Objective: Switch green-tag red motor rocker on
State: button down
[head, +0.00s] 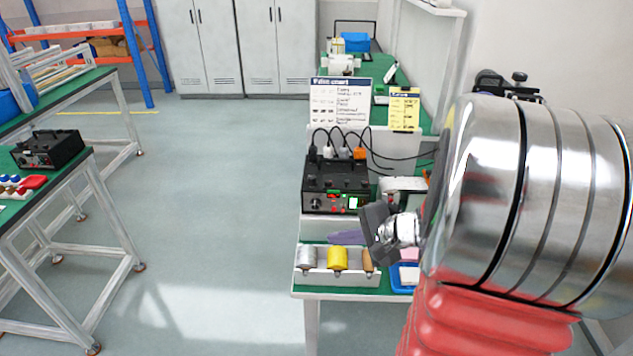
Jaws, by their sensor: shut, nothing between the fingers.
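A black coder box (320,184) stands on the green-topped bench, with cables plugged in along its top. Its front panel has a dial, small red parts and a green-lit patch, likely the green tag (354,202); the red rocker's position is too small to tell. My gripper (372,240) is in front of the box's lower right corner, shut and empty. The gripper and my arm hide part of the bench to the right.
A white rack holds a grey, a yellow (337,258) and a brown roll at the bench's front. A blue tray (403,284) lies right of it. Notice boards (340,101) stand behind the box. Another black box (47,150) sits on the left table. The floor between is clear.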

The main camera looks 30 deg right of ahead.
aim_at(362, 204)
jog(key=s+d+f+m+t+h, duration=0.1)
jog(key=d+m, duration=0.3)
jog(key=d, duration=0.5)
jog(key=shift+s+f+t+h, duration=0.15)
jog(key=shift+f+t+h, duration=0.15)
jog(key=shift+f+h, duration=0.45)
jog(key=shift+f, duration=0.15)
jog(key=w+d+f, duration=0.1)
jog(key=w+d, duration=0.4)
jog(key=w, duration=0.2)
jog(key=shift+f, duration=0.15)
jog(key=shift+w, duration=0.2)
dwell(1.1)
jog(key=shift+w+d, duration=0.2)
jog(key=shift+w, duration=0.05)
jog(key=shift+w+d, duration=0.15)
jog(key=shift+w, duration=0.15)
dwell(0.7)
jog(key=shift+s, duration=0.15)
dwell(0.3)
jog(key=shift+s+a, duration=0.4)
jog(key=shift+s, duration=0.1)
